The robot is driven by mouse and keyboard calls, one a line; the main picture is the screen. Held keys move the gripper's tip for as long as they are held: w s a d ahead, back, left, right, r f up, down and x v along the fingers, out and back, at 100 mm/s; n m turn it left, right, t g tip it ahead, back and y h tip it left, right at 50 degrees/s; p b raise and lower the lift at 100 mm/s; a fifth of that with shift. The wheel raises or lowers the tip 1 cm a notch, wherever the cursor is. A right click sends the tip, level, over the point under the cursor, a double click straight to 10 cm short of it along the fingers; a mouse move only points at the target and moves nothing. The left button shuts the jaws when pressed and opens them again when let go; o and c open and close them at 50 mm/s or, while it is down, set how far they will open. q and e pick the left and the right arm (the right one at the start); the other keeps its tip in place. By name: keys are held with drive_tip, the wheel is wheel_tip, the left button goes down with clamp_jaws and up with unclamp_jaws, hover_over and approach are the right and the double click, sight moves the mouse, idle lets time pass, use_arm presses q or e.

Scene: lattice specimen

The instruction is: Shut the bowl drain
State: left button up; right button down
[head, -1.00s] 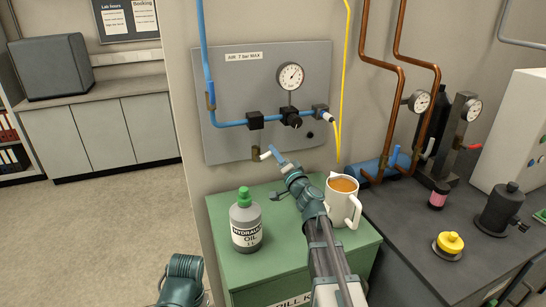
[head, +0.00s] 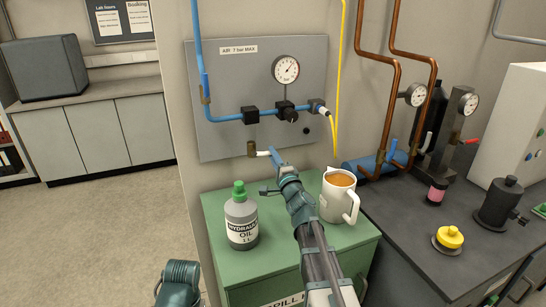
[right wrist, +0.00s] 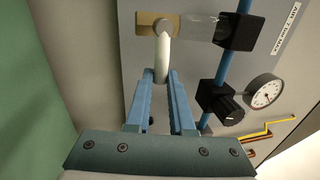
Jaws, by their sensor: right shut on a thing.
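The bowl drain's white lever (right wrist: 162,58) comes out of a brass fitting (right wrist: 155,24) at the end of a clear bowl (right wrist: 200,27) in the right wrist view. In the head view the lever (head: 264,153) shows as a short white bar beside the brass fitting (head: 251,149), under the grey panel. My right gripper (right wrist: 161,80) has its blue fingers on the end of the lever; in the head view its tips (head: 275,157) touch the same end. The bowl cannot be made out in the head view. My left gripper is out of view.
Under my right arm, a green cabinet (head: 335,240) holds a hydraulic oil bottle (head: 241,220) on the left and a full mug (head: 337,197) on the right. The grey panel (head: 225,80) carries a gauge (head: 286,69) and blue pipe. Copper pipes stand right.

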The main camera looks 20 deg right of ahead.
drive_tip(key=shift+f, duration=0.1)
drive_tip(key=c, duration=0.8)
unclamp_jaws()
